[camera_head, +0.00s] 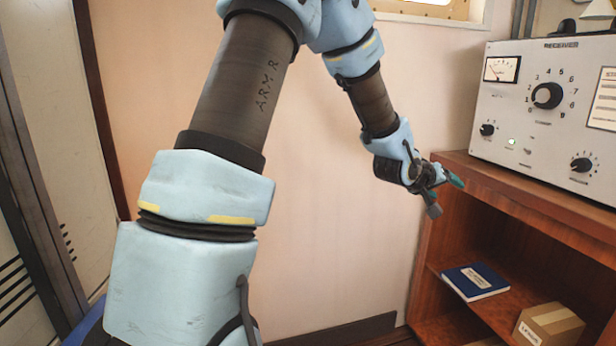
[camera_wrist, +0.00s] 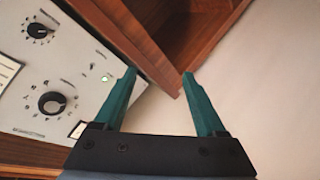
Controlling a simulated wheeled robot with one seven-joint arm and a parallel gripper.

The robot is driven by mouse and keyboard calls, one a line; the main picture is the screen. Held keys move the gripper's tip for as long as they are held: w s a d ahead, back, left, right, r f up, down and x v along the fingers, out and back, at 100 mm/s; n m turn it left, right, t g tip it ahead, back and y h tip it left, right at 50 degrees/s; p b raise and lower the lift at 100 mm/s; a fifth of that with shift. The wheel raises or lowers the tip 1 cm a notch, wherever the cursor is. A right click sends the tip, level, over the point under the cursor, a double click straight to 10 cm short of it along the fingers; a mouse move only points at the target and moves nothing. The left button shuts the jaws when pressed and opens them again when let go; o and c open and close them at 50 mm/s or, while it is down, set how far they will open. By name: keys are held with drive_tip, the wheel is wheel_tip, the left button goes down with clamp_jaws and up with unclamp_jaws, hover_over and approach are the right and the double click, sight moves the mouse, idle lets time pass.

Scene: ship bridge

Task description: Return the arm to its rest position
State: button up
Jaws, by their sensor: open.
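My arm reaches up and across the camera_head view, bent at the top and coming down on the right. My gripper (camera_head: 446,190) is at its end, beside the left edge of the wooden shelf unit (camera_head: 520,210). In the wrist view the gripper (camera_wrist: 160,88) shows two green fingers spread apart with nothing between them. The fingers appear apart from the receiver (camera_wrist: 50,75) and the wooden shelf unit (camera_wrist: 145,40) beyond them.
The grey receiver (camera_head: 545,110) with dials stands on top of the shelf unit. A blue book (camera_head: 475,281) and a cardboard box (camera_head: 548,325) are on lower shelves. A window frame (camera_head: 440,12) is at the top. The pale wall (camera_head: 330,230) left of the shelf is bare.

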drive_tip(key=s+a+f+g+y+p, duration=0.15)
drive_tip(key=a+y, duration=0.25)
drive_tip(key=a, duration=0.9)
drive_tip(key=a+y+p, duration=0.2)
drive_tip(key=a+y, duration=0.1)
drive_tip(key=a, duration=0.9)
drive_tip(key=s+a+n+g+y+p, duration=0.1)
drive_tip(key=s+a+g+y, duration=0.2)
drive_tip(key=s+a, duration=0.9)
drive_tip(key=a+g, duration=0.1)
drive_tip(key=a, duration=0.2)
drive_tip(key=shift+s+a+r+n+p, duration=0.25)
drive_tip(key=shift+s+r+n+p, duration=0.05)
drive_tip(key=shift+s+r+p, duration=0.05)
drive_tip(key=shift+s+a, duration=0.2)
drive_tip(key=shift+s, duration=0.15)
